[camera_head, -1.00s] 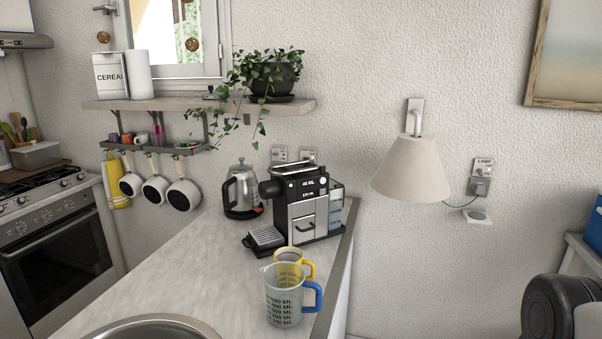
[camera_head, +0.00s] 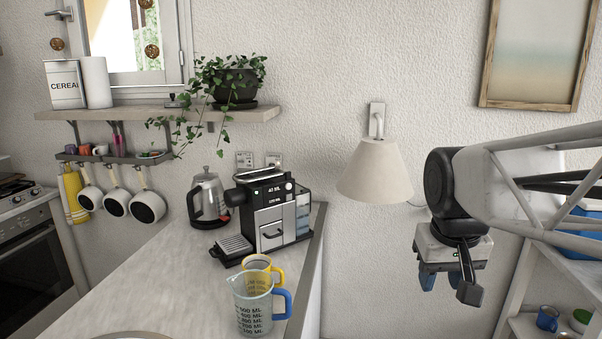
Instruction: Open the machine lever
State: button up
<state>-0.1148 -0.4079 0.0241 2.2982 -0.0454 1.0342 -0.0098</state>
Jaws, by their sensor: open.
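The coffee machine (camera_head: 272,212) stands on the counter near its right edge, black and silver with a small display and knobs on its upper front. A dark round part (camera_head: 235,197) sticks out at its upper left; I cannot tell for sure which part is the lever. My gripper (camera_head: 445,285) hangs at the right, pointing down, open and empty. It is well to the right of the machine, beyond the counter edge, with a clear gap between them.
A measuring jug (camera_head: 254,304) and a yellow-handled cup (camera_head: 258,264) stand in front of the machine. A kettle (camera_head: 208,200) is to its left. A lamp (camera_head: 376,172) hangs between machine and gripper. A shelf (camera_head: 150,119) with a plant (camera_head: 235,85) is above.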

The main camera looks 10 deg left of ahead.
jog(key=w+a+r+n, duration=0.1)
jog(key=w+a+r, duration=0.35)
jog(key=w, duration=0.25)
jog(key=w+a+r+n, duration=0.1)
jog(key=w+a+r, duration=0.2)
jog(key=w+a, duration=0.35)
jog(key=n+h, duration=0.1)
jog(key=n, duration=0.4)
send_near(235, 178)
jog(key=w, duration=0.1)
jog(key=shift+a+f+g, duration=0.15)
jog(key=shift+f+g, duration=0.15)
jog(key=shift+f, duration=0.05)
jog(key=shift+f, duration=0.1)
jog(key=shift+w+d+f, duration=0.2)
jog(key=shift+f, duration=1.05)
jog(key=shift+w+d+f, duration=0.15)
jog(key=shift+d+f, duration=0.05)
jog(key=shift+f, duration=1.05)
jog(key=shift+w+d+f, duration=0.2)
jog(key=shift+f, duration=1.05)
jog(key=shift+c, duration=0.4)
